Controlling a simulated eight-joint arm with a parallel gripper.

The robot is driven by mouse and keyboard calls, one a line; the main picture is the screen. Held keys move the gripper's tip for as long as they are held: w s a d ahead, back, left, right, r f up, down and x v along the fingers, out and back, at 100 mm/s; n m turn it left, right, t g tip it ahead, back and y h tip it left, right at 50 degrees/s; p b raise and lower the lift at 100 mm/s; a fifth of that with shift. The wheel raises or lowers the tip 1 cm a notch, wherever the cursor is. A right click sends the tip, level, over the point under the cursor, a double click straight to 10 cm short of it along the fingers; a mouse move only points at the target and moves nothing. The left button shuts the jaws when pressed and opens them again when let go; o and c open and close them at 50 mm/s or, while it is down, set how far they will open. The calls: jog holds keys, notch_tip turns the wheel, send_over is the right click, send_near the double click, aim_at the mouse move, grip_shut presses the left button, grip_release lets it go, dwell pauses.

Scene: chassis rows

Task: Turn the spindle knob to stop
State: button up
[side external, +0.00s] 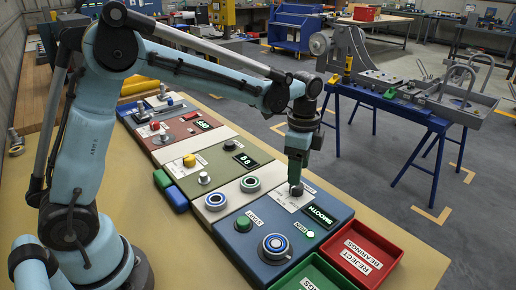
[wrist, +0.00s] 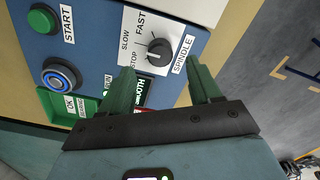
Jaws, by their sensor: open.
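The black spindle knob (wrist: 158,52) sits on a white dial plate marked STOP, SLOW and FAST, beside a SPINDLE label. Its exact pointer setting is too small to read surely. My gripper (wrist: 161,75) is open, its two green fingers apart, with the knob just ahead of and between the fingertips in the wrist view. In the side view my gripper (side external: 297,178) points down at the knob (side external: 296,190), close above or around it; I cannot tell contact. The blue panel (side external: 262,221) carries the knob and a lit display (side external: 320,216) reading SMOOTH.
A red REJECT BEARINGS tray (side external: 385,236) and a green tray (side external: 325,268) stand in front. More control panels line the bench behind.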

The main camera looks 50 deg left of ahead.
aim_at(296, 189)
jog(key=shift+f, duration=2.4)
jog(key=c, duration=1)
jog(key=shift+c, duration=0.2)
jog(key=shift+n, duration=0.3)
jog(key=n, duration=0.4)
jog(key=shift+n, duration=0.3)
jog(key=n, duration=0.4)
jog(key=shift+n, duration=0.3)
